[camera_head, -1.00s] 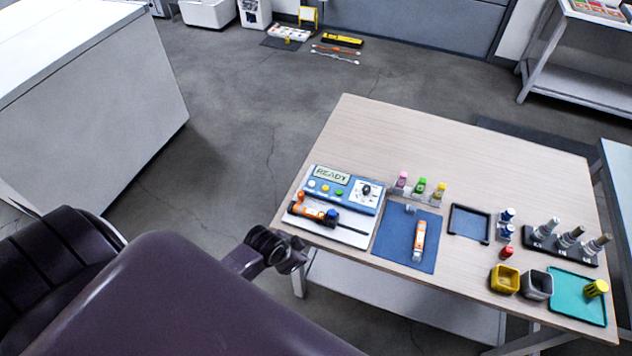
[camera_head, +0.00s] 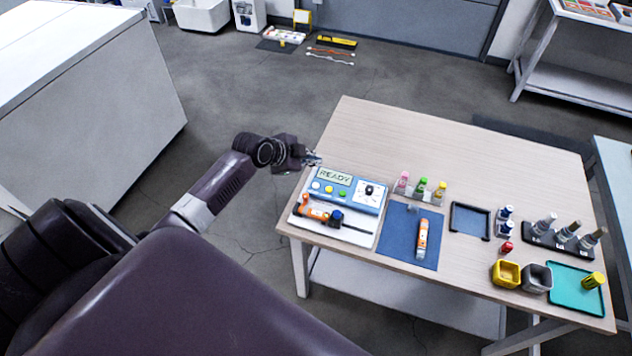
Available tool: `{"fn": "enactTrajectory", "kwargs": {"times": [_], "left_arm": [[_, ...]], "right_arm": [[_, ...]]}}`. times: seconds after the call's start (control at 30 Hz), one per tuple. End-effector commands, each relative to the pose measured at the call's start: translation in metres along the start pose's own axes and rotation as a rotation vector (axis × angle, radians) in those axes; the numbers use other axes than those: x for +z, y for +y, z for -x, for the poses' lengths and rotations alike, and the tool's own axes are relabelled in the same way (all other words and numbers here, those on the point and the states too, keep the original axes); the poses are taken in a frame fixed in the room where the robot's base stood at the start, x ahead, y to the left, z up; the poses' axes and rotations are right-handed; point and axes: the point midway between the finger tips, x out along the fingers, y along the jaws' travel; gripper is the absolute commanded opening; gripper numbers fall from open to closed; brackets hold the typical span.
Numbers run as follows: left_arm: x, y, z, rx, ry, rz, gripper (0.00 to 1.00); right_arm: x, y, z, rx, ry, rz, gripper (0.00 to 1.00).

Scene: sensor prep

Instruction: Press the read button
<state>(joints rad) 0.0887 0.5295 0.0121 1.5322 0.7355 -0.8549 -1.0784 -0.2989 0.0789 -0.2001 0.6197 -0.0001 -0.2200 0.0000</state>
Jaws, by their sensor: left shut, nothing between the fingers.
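A blue meter (camera_head: 365,208) stands at the left end of the wooden table. Its screen (camera_head: 335,176) reads READY. Below the screen is a row of white, yellow and green buttons (camera_head: 329,190); I cannot read their labels, so I cannot tell which is the read button. A dial (camera_head: 369,190) sits at the meter's right. My left gripper (camera_head: 316,160) is shut and empty, above the table's left edge, just behind and left of the screen, apart from the buttons. My right gripper is not in view.
An orange and black probe (camera_head: 320,214) lies on a white tray (camera_head: 350,237) before the meter. A blue mat (camera_head: 398,250) bears an orange-white tube (camera_head: 422,240). Small capped bottles (camera_head: 421,187) stand right of the meter. The table's back (camera_head: 440,140) is clear.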

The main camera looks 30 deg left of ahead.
Motion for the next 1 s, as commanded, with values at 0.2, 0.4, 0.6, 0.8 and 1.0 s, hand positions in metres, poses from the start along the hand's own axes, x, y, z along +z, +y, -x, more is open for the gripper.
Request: {"fn": "enactTrajectory", "kwargs": {"times": [0.2, 0.4, 0.6, 0.8, 1.0], "left_arm": [[0.000, 0.000, 0.000, -0.001, 0.000, 0.001, 0.00], [0.002, 0.002, -0.003, 0.000, 0.000, 0.002, 0.00], [0.011, 0.011, -0.015, 0.000, -0.001, 0.003, 0.00], [0.025, 0.026, -0.034, 0.001, -0.001, 0.004, 0.00], [0.039, 0.039, -0.053, 0.000, -0.002, 0.001, 0.00]], "right_arm": [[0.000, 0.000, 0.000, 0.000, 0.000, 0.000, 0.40], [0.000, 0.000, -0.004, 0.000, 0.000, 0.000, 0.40], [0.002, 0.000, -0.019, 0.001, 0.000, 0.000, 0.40], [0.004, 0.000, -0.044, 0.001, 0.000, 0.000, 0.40], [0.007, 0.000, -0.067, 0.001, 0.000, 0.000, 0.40]]}}
